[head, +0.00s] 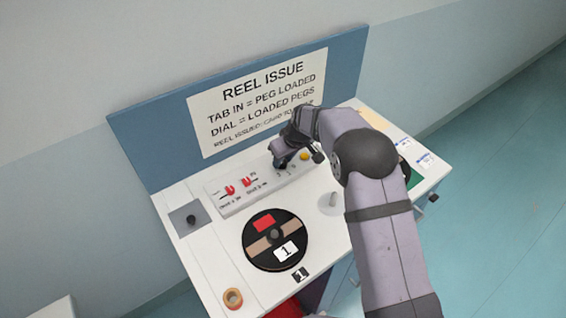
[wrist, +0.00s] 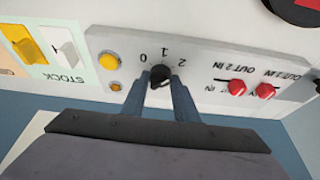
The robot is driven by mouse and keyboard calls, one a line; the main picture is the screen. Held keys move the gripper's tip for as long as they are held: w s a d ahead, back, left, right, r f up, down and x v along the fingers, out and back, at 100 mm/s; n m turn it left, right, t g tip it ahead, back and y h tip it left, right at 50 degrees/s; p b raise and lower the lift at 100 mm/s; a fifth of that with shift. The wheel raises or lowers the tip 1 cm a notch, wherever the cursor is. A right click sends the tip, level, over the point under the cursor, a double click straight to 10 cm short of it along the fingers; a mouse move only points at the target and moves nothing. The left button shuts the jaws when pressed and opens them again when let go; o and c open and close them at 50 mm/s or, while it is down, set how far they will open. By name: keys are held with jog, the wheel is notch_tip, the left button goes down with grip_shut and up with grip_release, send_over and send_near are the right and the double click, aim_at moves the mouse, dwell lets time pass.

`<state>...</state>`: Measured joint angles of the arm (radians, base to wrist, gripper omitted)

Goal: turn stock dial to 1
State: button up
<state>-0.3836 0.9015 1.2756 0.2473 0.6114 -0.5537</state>
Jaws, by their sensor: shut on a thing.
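The stock dial (wrist: 160,73) is a small black knob on a pale panel, with the marks 0, 1 and 2 around it, seen upside down in the wrist view. My gripper (wrist: 160,82) has one finger on each side of the knob and is shut on it. The fingers partly cover the knob, and I cannot tell exactly which mark it points to. In the head view my gripper (head: 281,163) is down at the panel (head: 236,206), and it hides the dial there.
Two red tabs (wrist: 250,90) sit beside the dial, and a yellow button (wrist: 110,61) is on its other side. A black reel (head: 257,252) with a white card marked 1 lies in front of the panel. A sign (head: 257,103) stands behind.

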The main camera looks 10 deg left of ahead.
jog(key=n+b, duration=0.2)
jog(key=b, duration=0.1)
jog(key=shift+w+f+g+y, duration=0.15)
jog(key=shift+f+g+y, duration=0.15)
jog(key=shift+y, duration=0.1)
jog(key=shift+d+r+n+g+b, duration=0.15)
jog(key=shift+n+g+b, duration=0.2)
jog(key=shift+n, duration=0.65)
jog(key=shift+w+r+n+g+y, duration=0.15)
jog(key=shift+n+g, duration=0.25)
jog(key=shift+n, duration=0.6)
jog(key=shift+s+n+g+y, duration=0.15)
jog(key=shift+n+g, duration=0.2)
jog(key=shift+n, duration=0.65)
jog(key=shift+w, duration=0.1)
jog(key=o, duration=1.1)
jog(key=shift+c, duration=0.2)
jog(key=b+v, duration=0.1)
jog(key=v, duration=0.6)
jog(key=shift+r+b, duration=0.15)
jog(key=shift+b, duration=0.2)
